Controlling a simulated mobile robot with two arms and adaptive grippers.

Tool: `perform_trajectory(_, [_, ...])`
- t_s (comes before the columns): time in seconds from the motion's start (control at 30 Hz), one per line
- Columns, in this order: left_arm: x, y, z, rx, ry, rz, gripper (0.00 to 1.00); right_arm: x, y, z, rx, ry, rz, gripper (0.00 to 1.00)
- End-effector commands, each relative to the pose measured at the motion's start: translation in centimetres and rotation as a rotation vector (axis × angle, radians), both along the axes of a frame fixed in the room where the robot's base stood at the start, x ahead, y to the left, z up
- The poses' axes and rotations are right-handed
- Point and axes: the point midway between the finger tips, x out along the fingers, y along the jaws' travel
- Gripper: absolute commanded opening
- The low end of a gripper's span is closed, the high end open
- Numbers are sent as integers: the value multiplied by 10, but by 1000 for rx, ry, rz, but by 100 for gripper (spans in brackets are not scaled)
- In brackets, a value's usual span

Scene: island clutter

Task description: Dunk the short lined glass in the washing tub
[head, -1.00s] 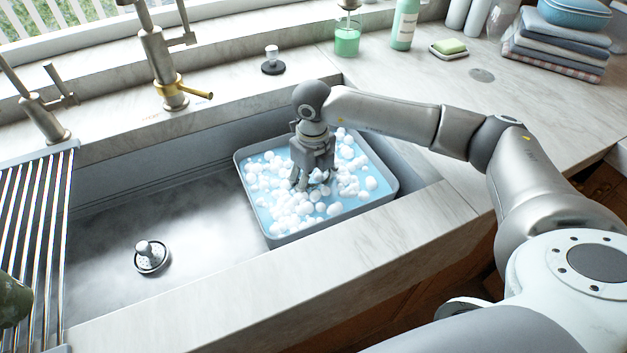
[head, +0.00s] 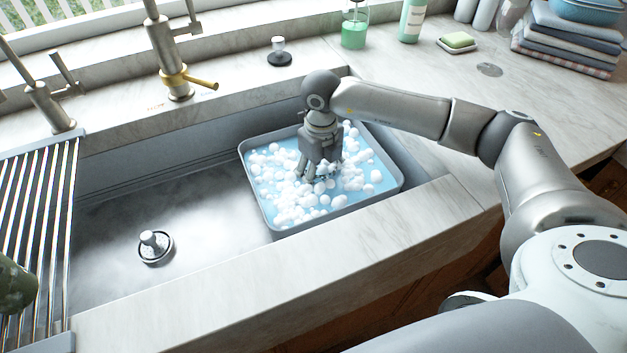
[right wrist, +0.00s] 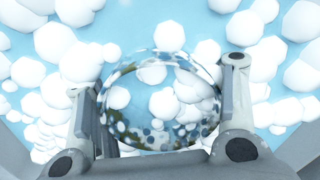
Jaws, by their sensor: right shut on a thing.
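The washing tub (head: 262,203) is a grey rectangular basin of light blue water with white foam balls, standing in the right part of the sink. My right gripper (head: 308,176) points down into the tub, fingertips at foam level. In the right wrist view, the right gripper (right wrist: 160,105) is shut on the short lined glass (right wrist: 160,98), with one finger on each side. The glass looks clear and round, with foam and water seen through it; its lines cannot be made out. In the head view the glass is hidden by the gripper and foam. My left gripper is not in view.
A drain stopper (head: 154,246) lies in the empty left part of the sink. A drying rack (head: 45,225) with a green object (head: 14,288) is at the left. Faucets (head: 167,55) stand behind the sink. Soap (head: 457,41), bottles and folded towels (head: 565,45) are on the right counter.

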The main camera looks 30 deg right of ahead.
Motion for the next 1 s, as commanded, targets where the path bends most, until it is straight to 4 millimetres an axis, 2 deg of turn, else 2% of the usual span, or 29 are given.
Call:
perform_trajectory(0.13, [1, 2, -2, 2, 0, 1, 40, 0, -7, -1, 1, -1, -1, 31])
perform_trajectory(0.53, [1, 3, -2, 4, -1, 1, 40, 0, -6, 0, 1, 0, 0, 31])
perform_trajectory(1.0, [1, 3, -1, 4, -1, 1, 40, 0, 18, 0, 1, 0, 2, 31])
